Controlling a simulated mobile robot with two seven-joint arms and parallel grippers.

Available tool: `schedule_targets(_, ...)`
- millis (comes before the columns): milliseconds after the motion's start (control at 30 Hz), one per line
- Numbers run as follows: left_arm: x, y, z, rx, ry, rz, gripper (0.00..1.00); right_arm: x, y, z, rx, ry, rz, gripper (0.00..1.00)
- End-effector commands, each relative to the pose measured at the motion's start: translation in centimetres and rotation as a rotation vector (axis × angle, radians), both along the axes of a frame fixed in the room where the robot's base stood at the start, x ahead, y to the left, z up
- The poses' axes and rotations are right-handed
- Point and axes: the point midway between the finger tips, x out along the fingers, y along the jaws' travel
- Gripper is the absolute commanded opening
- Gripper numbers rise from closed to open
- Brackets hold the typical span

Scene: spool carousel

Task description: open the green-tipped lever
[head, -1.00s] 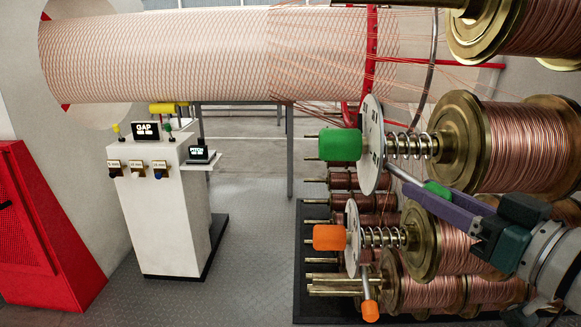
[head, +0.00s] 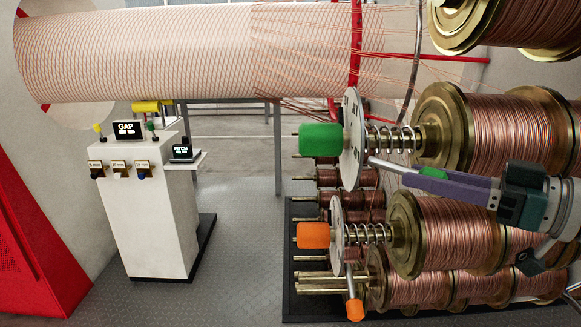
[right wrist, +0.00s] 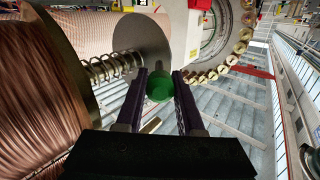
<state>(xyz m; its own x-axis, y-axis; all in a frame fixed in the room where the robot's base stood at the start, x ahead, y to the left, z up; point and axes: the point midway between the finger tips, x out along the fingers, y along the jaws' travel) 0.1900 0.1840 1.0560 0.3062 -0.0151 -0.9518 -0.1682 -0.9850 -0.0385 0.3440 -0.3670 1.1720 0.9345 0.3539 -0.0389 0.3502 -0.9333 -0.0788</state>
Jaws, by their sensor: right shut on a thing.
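The green-tipped lever is a metal rod (head: 388,165) that runs right and slightly down from the upper white disc (head: 353,140), which has a green knob (head: 320,137). Its green tip (head: 433,172) is partly hidden by the purple fingers of my right gripper (head: 425,178). That gripper is shut on the tip, reaching in from the right between two copper spools. In the right wrist view the green tip (right wrist: 160,86) sits between both fingers, with the disc (right wrist: 140,45) behind it. My left gripper is not in view.
Below is an orange-knobbed holder with an orange-tipped lever (head: 354,308) hanging down. Copper spools (head: 520,132) crowd above and below my right arm. A white control stand (head: 162,215) and a red panel (head: 38,240) stand left, with open floor between the stand and the spools.

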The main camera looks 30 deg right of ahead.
Motion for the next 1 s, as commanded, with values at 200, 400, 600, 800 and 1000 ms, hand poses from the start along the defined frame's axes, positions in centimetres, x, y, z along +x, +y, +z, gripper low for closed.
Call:
schedule_targets(200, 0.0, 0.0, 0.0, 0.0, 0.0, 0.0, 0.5, 0.0, 0.0, 0.1, 0.0, -0.002, -0.001, 0.0)
schedule_targets(400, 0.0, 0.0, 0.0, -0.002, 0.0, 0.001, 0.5, 0.0, 0.0, 0.0, 0.0, -0.001, -0.001, 0.55)
schedule_targets(600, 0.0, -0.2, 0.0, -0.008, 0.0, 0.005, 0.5, 0.0, 0.0, 0.0, 0.0, -0.001, -0.001, 0.67)
schedule_targets(800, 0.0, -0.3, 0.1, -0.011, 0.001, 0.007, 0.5, -0.1, -0.1, 0.0, 0.0, 0.0, -0.002, 0.67)
schedule_targets(1000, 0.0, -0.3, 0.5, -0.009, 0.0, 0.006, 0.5, -2.2, -0.8, 0.0, 0.0, 0.006, -0.003, 0.67)
